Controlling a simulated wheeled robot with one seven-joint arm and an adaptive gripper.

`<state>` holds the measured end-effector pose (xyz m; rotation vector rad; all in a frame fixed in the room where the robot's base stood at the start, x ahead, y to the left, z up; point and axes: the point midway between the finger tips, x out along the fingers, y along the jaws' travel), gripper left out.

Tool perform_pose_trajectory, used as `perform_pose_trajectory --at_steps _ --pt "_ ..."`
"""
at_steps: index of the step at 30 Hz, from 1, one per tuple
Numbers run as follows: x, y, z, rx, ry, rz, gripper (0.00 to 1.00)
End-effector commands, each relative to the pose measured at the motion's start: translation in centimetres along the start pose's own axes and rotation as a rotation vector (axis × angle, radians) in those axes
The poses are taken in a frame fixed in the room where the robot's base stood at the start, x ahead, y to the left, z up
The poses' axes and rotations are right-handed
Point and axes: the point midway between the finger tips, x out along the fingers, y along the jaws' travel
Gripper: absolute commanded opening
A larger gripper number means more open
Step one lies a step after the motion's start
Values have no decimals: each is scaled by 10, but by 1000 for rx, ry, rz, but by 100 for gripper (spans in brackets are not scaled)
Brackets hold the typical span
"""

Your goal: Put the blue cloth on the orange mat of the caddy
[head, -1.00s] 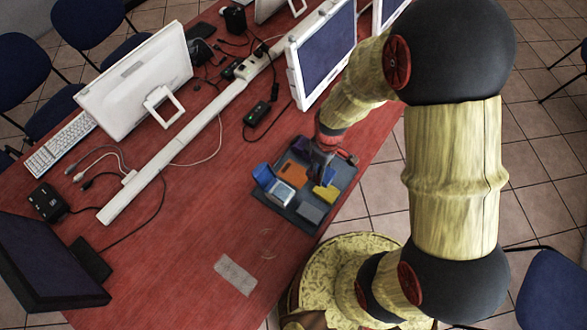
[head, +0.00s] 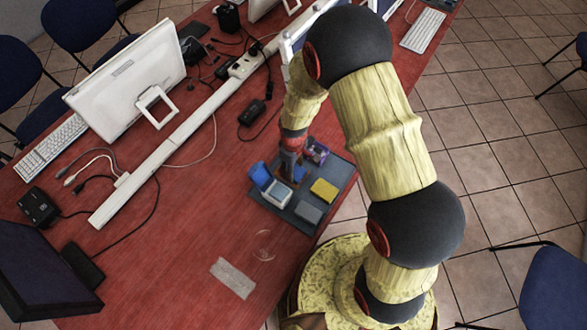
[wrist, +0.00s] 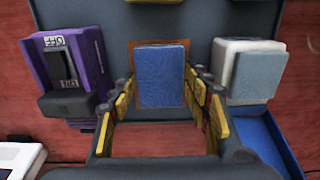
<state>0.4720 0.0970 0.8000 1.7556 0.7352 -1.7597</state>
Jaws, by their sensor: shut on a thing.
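My gripper (wrist: 160,102) is shut on the blue cloth (wrist: 162,76), a small blue block-like piece between its fingers. The orange mat (wrist: 188,58) shows as a brown-orange rim behind the cloth in the wrist view, with most of it covered. In the head view my gripper (head: 291,170) is over the back-left part of the grey caddy (head: 284,211), with a bit of the blue cloth (head: 299,174) showing beside it. I cannot tell whether the cloth touches the mat.
In the caddy, a purple device (wrist: 70,65) and a white block with a pale blue top (wrist: 252,70) flank the cloth. A yellow block (head: 324,190), a grey block (head: 308,212) and a blue bin (head: 260,173) are also there. A monitor (head: 130,75) stands farther left.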

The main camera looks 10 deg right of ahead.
Motion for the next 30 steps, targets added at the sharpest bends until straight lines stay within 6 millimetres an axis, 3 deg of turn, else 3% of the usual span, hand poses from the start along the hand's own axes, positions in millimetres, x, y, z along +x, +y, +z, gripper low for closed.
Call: perform_pose_trajectory --at_steps 10,11,19,30 --pt "4 0 0 0 1 1 27" --pt "3 0 0 0 1 1 49" --pt "2 0 0 0 1 1 65" --pt "0 0 0 0 2 1 66"
